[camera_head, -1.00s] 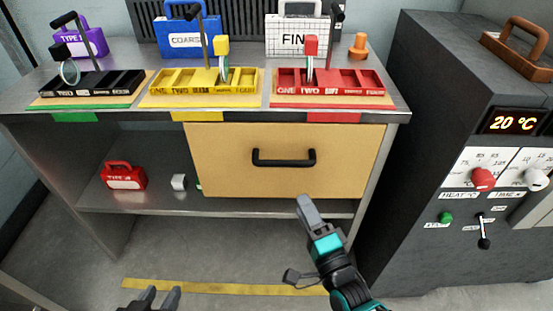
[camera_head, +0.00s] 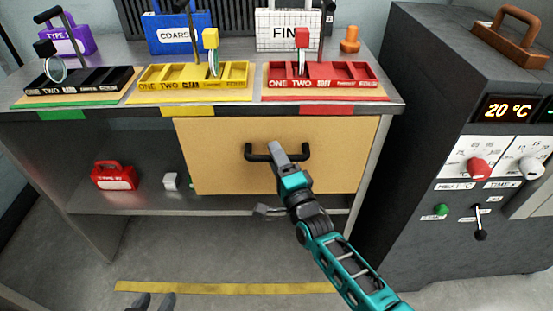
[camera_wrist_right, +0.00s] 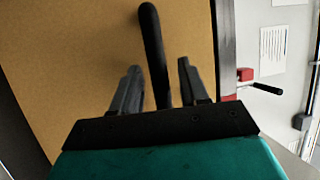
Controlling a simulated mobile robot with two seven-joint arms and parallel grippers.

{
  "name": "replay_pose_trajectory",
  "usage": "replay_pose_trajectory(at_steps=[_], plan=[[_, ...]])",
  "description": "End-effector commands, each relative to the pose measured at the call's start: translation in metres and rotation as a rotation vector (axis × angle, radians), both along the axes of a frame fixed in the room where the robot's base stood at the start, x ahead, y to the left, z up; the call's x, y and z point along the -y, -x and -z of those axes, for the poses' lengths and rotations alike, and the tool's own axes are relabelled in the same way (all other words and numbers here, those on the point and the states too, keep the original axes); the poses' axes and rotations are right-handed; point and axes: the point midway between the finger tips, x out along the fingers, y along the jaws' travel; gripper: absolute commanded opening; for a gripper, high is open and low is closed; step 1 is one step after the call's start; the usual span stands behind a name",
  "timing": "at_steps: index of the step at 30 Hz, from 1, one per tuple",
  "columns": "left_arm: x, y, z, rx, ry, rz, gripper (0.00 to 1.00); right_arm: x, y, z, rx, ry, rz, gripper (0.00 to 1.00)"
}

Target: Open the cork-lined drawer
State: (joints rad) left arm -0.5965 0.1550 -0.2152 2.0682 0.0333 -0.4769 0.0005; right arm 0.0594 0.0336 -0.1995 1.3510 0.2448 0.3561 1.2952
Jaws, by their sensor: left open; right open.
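The cork-lined drawer (camera_head: 225,170) has a tan front and sits shut under the right part of the workbench. Its black bar handle (camera_head: 260,153) runs across the upper middle of the front. My right gripper (camera_head: 279,150) is at the handle, covering its middle in the head view. In the right wrist view, the open fingers of this gripper (camera_wrist_right: 158,85) stand on either side of the handle (camera_wrist_right: 153,50), with gaps showing beside the bar. My left gripper (camera_head: 153,300) is low at the bottom edge, open and empty, far from the drawer.
On the bench (camera_head: 110,114) stand black (camera_head: 80,82), yellow (camera_head: 190,80) and red (camera_head: 320,80) trays. A red case (camera_head: 113,176) sits on the lower shelf. A dark oven-like machine (camera_head: 420,150) stands close at right. Floor in front is clear.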

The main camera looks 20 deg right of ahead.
Motion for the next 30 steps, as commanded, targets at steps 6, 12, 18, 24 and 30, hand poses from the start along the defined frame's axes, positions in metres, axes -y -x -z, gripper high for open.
replay_pose_trajectory(at_steps=[6,12,18,24,30], plan=[[0.0011,-0.0017,-0.0011,0.003,0.006,-0.005,0.43,-0.0002,-0.0011,-0.0005,0.000,0.000,0.000,0.44],[0.0018,-0.0038,-0.0026,0.008,0.009,-0.007,0.43,-0.0002,-0.0008,-0.0004,0.000,0.000,0.000,0.30],[0.0016,-0.0040,-0.0027,0.008,0.008,-0.006,0.43,-0.0003,-0.0007,-0.0003,0.000,0.000,0.000,0.11],[0.0013,-0.0038,-0.0025,0.008,0.007,-0.006,0.43,-0.0003,-0.0006,-0.0003,0.000,0.000,0.000,0.00],[0.0001,-0.0032,-0.0020,0.008,0.001,-0.002,0.43,-0.0003,-0.0005,-0.0002,0.000,0.000,0.000,0.00]])
